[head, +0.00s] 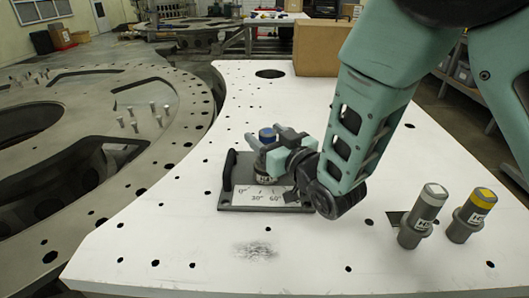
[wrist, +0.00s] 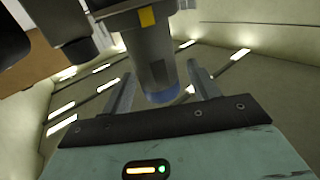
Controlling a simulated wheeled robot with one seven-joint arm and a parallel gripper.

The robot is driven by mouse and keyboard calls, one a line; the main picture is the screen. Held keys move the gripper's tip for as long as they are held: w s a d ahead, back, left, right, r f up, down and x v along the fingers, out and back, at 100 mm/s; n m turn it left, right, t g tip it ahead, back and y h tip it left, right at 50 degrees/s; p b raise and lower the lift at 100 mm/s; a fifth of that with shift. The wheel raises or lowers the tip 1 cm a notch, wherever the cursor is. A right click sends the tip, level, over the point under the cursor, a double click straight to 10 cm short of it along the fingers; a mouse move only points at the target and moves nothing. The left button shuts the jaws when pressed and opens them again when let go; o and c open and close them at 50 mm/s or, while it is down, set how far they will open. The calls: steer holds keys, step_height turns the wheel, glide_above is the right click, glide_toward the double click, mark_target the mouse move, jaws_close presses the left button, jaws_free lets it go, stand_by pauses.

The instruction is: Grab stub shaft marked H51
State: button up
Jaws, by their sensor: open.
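A grey shaft with a blue top (head: 267,135) stands upright in a dark fixture (head: 232,203) on the white plate. My gripper (head: 269,146) is at this shaft, its jaws open and reaching to either side of it near the top. In the wrist view the shaft (wrist: 153,62) shows between the two spread fingers (wrist: 160,84), with its blue end towards the palm and a yellow patch on its body. I cannot tell whether a finger touches it. Its marking is not readable. Two more shafts stand at right, one white-topped (head: 425,213), one yellow-topped (head: 471,214); their labels begin with H but are not fully legible.
The fixture has a black handle and a white scale with 0, 30 and 60 degree marks (head: 264,193). The white plate (head: 180,240) has several holes and is clear at front left. A cardboard box (head: 316,47) stands at its back. A large metal ring (head: 180,100) lies left.

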jaws_close()
steer(key=shift+r, duration=0.1)
